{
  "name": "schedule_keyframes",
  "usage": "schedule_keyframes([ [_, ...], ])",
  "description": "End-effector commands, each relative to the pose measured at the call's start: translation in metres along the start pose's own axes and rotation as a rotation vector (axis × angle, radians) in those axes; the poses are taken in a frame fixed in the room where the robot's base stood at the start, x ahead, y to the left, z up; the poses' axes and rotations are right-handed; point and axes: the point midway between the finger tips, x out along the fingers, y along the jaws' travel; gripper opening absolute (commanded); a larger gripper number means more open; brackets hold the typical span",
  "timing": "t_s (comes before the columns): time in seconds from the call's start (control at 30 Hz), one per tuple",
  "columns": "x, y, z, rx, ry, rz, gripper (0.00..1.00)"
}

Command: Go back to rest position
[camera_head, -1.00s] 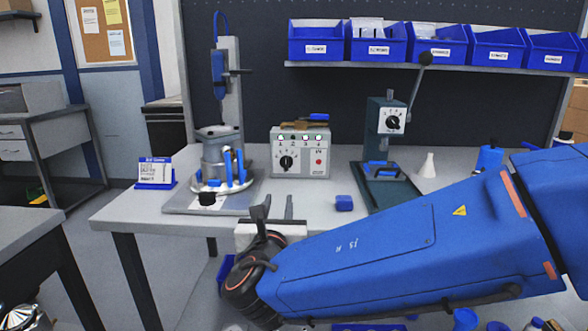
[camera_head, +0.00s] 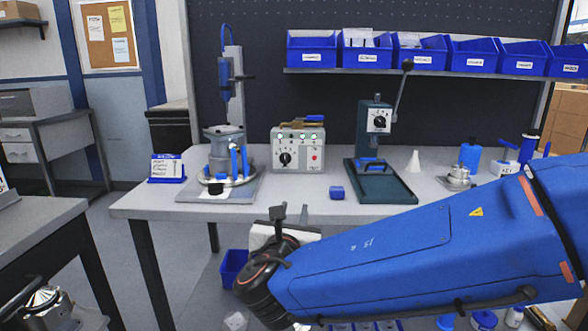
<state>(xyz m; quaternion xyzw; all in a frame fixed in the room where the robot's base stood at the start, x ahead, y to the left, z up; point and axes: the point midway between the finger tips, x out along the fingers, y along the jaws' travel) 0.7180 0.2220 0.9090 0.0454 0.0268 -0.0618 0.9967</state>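My gripper (camera_head: 291,213) is at the front edge of the workbench (camera_head: 290,205), pointing away toward the bench, below and in front of the items on it. My blue arm reaches in from the right and covers the bench's front right part. On the bench stand a test station with a metal housing (camera_head: 222,150), a control box (camera_head: 298,150) with lit green lamps, and a lever press (camera_head: 378,150). A small blue block (camera_head: 337,193) lies between the box and the press.
Blue bins (camera_head: 366,52) line a shelf above the bench. A white cone (camera_head: 413,163), a blue bottle (camera_head: 469,156) and a metal housing (camera_head: 459,176) stand at the bench's right. A blue sign (camera_head: 167,168) is at the left. A blue bin (camera_head: 233,267) stands below the bench.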

Motion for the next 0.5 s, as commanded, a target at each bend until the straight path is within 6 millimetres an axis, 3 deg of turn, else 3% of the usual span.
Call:
schedule_keyframes([
  [0.27, 0.013, -0.068, -0.006, 0.159, 0.077, -0.154, 0.29],
  [0.37, 0.016, -0.101, -0.011, 0.245, 0.113, -0.232, 0.29],
  [0.5, 0.013, -0.161, -0.022, 0.422, 0.17, -0.385, 0.29],
])
